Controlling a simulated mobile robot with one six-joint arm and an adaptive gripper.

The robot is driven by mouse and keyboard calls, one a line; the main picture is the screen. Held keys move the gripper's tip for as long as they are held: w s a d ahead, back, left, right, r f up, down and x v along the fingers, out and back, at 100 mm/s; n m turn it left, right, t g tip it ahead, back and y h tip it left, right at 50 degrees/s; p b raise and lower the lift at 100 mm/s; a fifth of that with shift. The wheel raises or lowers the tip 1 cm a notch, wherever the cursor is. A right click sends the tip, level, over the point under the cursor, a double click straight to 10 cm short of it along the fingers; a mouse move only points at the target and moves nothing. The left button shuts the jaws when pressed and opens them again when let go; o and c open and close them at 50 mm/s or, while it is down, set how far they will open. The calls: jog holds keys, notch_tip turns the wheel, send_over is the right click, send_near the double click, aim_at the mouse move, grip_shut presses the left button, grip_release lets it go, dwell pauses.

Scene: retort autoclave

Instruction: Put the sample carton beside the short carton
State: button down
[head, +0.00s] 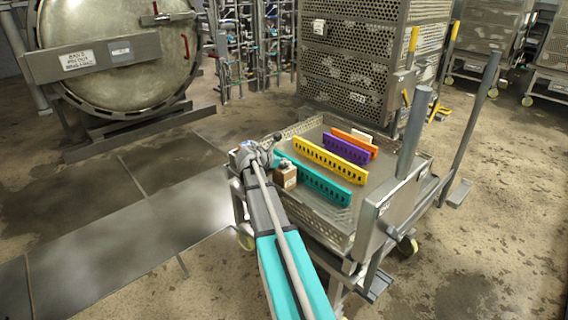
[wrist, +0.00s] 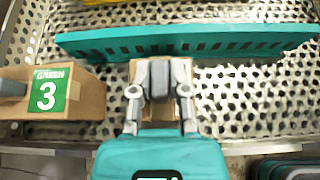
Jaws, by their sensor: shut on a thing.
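My gripper (wrist: 160,92) is shut on a small plain brown carton, the sample carton (wrist: 182,70), mostly hidden behind the fingers. It is held over the perforated tray floor, close to the near side of a teal slotted divider. To its left in the wrist view is a longer brown carton with a green label reading GREEN 3 (wrist: 90,100), with a gap between the two. I cannot tell for sure that this is the short carton. In the head view my gripper (head: 262,158) is at the tray's left side, beside a brown carton (head: 286,177).
The perforated tray (head: 345,232) sits on a wheeled cart. Slotted dividers stand in it: teal (head: 322,185), yellow (head: 330,160), purple (head: 346,149) and orange (head: 355,139). A pale block (head: 362,134) is behind the orange one. Bare tray floor shows right of the held carton.

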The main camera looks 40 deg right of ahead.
jog(key=shift+f, duration=0.2)
jog(key=c, duration=0.6)
grip_release()
jog(key=shift+r, duration=0.25)
jog(key=p+v, duration=0.5)
jog(key=v, duration=0.7)
jog(key=shift+f+p, duration=0.1)
jog(key=shift+p, duration=0.3)
